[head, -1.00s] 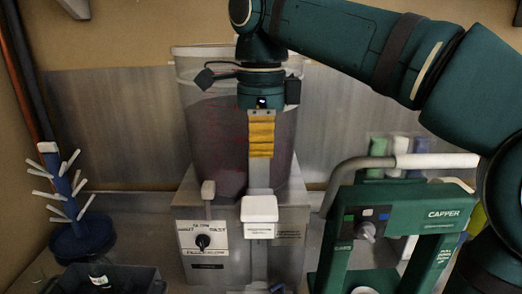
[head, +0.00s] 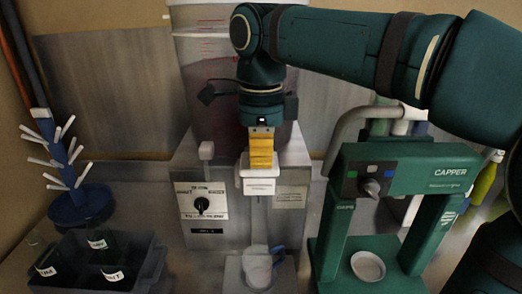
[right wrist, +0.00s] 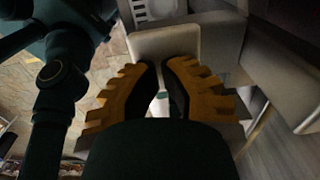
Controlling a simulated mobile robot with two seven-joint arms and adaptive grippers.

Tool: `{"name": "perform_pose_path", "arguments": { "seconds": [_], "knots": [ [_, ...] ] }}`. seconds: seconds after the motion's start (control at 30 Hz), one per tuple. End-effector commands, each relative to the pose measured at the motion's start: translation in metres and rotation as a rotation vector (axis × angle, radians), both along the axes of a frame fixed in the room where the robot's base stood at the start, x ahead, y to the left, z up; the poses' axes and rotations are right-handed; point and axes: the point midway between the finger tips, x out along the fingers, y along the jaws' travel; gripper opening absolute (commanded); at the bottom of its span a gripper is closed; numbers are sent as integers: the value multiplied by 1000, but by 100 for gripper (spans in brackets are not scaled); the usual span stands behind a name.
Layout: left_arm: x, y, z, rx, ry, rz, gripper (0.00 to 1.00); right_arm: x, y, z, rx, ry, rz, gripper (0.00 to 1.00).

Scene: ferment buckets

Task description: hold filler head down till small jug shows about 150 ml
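The white filler head (head: 258,186) is on the front of the grey filler unit, under the tank. My right gripper (head: 260,168) points down at it with its yellow fingers together, their tips at its top; whether they press it I cannot tell. In the right wrist view the fingers (right wrist: 158,66) are close together with nothing visible gripped, and the pale filler head (right wrist: 165,43) is just beyond the tips. The small jug (head: 257,270), pale and translucent, stands upright on the plate below the filler head. Its fill level is not readable. My left gripper is out of view.
A tank (head: 212,75) with dark red contents stands behind my right arm. The dial panel (head: 202,206) is left of the filler head. The green capper (head: 405,172) stands close on the right. A dark crate (head: 140,270) and blue drying rack (head: 80,205) are at left.

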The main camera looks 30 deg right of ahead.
Motion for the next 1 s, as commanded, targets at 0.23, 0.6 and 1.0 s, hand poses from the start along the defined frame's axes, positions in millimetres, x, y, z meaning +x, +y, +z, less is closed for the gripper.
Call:
{"name": "perform_pose_path", "arguments": {
  "seconds": [0.23,0.6,1.0],
  "knots": [
    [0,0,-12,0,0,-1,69,0,0,-23,-1,3,0,0],
    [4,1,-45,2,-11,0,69,-1,0,-92,0,4,0,0],
    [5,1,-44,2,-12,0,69,-1,0,-94,2,8,0,0]
  ]
}}
